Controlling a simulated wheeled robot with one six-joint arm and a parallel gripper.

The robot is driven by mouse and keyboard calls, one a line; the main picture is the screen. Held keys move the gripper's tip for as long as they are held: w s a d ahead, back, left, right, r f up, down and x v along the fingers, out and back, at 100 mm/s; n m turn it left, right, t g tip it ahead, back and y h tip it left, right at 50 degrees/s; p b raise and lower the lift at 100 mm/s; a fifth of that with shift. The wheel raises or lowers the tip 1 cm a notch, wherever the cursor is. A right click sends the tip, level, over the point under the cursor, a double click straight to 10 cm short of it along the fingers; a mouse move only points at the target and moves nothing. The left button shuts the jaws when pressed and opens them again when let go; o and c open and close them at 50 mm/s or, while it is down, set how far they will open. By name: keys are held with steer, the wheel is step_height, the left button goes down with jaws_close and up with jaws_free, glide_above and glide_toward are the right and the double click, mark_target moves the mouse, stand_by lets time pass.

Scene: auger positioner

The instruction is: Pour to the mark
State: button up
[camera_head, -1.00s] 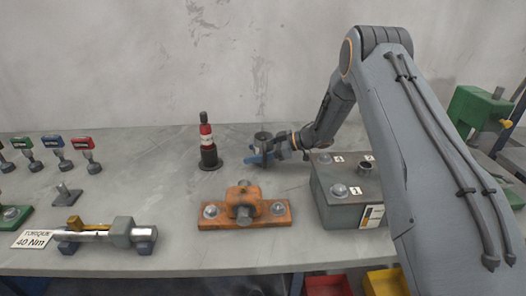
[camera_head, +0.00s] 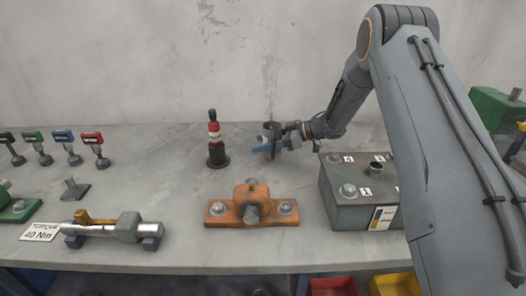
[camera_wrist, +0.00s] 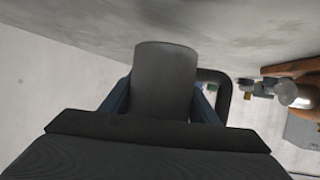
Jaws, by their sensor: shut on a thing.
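My gripper (camera_head: 272,146) has blue fingers and is shut on a dark grey cylindrical jug (camera_head: 270,130), over the back middle of the bench. The jug looks roughly upright; I cannot tell whether its base touches the bench. In the wrist view the jug (camera_wrist: 165,82) sits between the fingers, with a dark bent handle-like part beside it. Its contents are hidden. A grey tank (camera_head: 345,209) stands to the right, with bolt heads and a short open neck (camera_head: 376,168) on top. A pale label or gauge (camera_head: 383,217) is on its front, partly hidden by my arm; no level is readable.
A red, white and black bottle-like thing (camera_head: 215,142) stands left of the jug. An orange bolted block (camera_head: 252,206) lies in front. A torque tool (camera_head: 112,230) and several coloured-tag stands are at left. Red (camera_head: 331,287) and yellow (camera_head: 395,285) bins sit below the front edge.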

mark_target(268, 125)
step_height(268, 125, up, 6)
steer(key=shift+r+b, duration=0.25)
steer(key=shift+b, duration=0.55)
